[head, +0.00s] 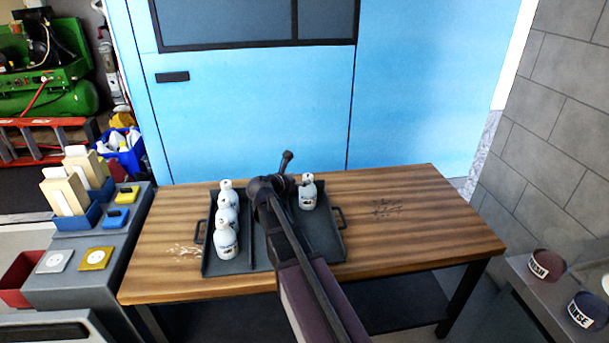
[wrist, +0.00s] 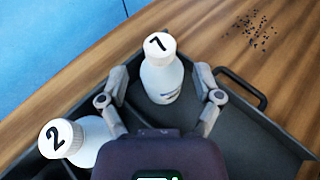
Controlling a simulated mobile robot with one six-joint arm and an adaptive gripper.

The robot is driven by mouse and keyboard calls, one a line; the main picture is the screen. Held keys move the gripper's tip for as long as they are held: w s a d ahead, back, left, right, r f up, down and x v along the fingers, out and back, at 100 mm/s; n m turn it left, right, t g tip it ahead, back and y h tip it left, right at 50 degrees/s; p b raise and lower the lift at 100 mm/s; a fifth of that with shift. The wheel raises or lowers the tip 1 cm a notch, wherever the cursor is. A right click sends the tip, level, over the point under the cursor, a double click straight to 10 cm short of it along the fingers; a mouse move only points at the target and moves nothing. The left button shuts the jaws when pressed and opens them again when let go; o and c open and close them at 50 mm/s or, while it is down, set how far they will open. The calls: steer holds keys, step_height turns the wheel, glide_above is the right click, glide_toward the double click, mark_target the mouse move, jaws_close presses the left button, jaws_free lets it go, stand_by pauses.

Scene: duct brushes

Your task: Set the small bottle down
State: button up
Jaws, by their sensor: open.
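A white bottle (head: 308,194) with a white cap stands upright at the back of the right side of the dark tray (head: 328,254). In the wrist view this bottle (wrist: 162,80) is between the fingers of my gripper (wrist: 160,92); its cap mark reads as 1 or 7. My gripper is open, with gaps on both sides of the bottle. In the head view my arm hides part of the tray, and the gripper (head: 284,182) shows just left of the bottle.
Several white bottles (head: 227,240) stand in a row along the tray's left side; one capped 2 (wrist: 62,140) is left of my gripper. The tray has a raised rim and side handles (head: 340,218). The wooden table (head: 440,225) is clear to the right, except for dark specks.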

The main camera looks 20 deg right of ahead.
steer(key=p+v, duration=0.1)
steer(key=v, duration=0.5)
steer(key=shift+a+p, duration=0.25)
steer(key=shift+p, duration=0.1)
steer(key=shift+s, duration=0.15)
